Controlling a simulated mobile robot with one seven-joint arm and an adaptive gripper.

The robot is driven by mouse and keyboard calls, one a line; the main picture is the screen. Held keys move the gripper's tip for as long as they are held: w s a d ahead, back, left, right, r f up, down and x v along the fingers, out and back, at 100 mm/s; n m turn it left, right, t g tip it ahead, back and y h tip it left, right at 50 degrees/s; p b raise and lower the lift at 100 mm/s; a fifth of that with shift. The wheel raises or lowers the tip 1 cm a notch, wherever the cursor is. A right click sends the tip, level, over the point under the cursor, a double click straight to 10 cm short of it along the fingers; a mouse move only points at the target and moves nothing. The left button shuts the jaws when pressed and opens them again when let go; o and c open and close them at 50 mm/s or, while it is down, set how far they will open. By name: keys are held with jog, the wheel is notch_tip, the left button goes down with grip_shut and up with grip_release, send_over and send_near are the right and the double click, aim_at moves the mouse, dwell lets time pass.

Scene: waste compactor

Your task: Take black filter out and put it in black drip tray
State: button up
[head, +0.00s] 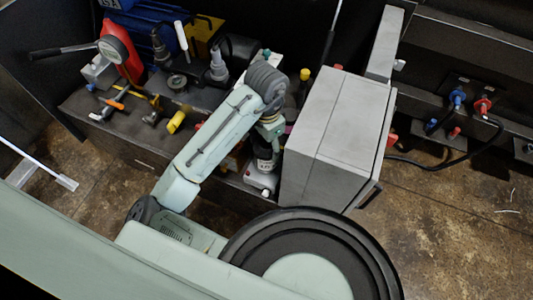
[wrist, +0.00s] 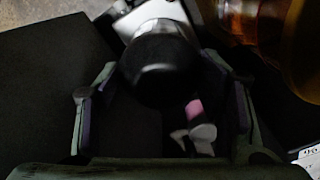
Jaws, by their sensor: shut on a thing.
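The black filter (wrist: 160,68) is a rounded black cylinder in the wrist view, between the two fingers of my gripper (wrist: 160,80). My gripper is shut on it. In the head view my gripper (head: 268,132) points down in the narrow space left of the grey cabinet. A dark cylinder (head: 264,156) shows just below it, above a pale base with a white knob. I cannot tell in the wrist view whether the filter is clear of the pale part behind it. I cannot make out the black drip tray for certain in either view.
The grey cabinet (head: 330,130) stands close on the right of my gripper. A red container with a gauge (head: 113,48), a blue motor (head: 145,30) and small tools crowd the left. An amber cylinder (wrist: 245,18) is near my right finger. Brown floor (head: 450,215) is open at right.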

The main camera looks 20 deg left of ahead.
jog(key=shift+r, duration=0.1)
jog(key=shift+c, duration=0.9)
jog(key=shift+r+n+p, duration=0.15)
jog(key=shift+n+p, duration=0.65)
jog(key=shift+n, duration=0.1)
jog(key=n+p, duration=0.1)
jog(key=n, duration=0.1)
jog(key=shift+n+p, duration=0.3)
jog(key=shift+p, duration=0.1)
jog(key=shift+a+f+n, duration=0.1)
jog(key=shift+f+n, duration=0.1)
jog(key=shift+n, duration=0.2)
jog(key=shift+r+n+p, duration=0.2)
jog(key=shift+n+p, duration=0.75)
jog(key=shift+n, duration=0.05)
jog(key=n+p, duration=0.1)
jog(key=n, duration=0.1)
jog(key=shift+n+p, duration=0.3)
jog(key=shift+p, duration=0.05)
jog(key=shift+f+n, duration=0.2)
jog(key=shift+n, duration=0.1)
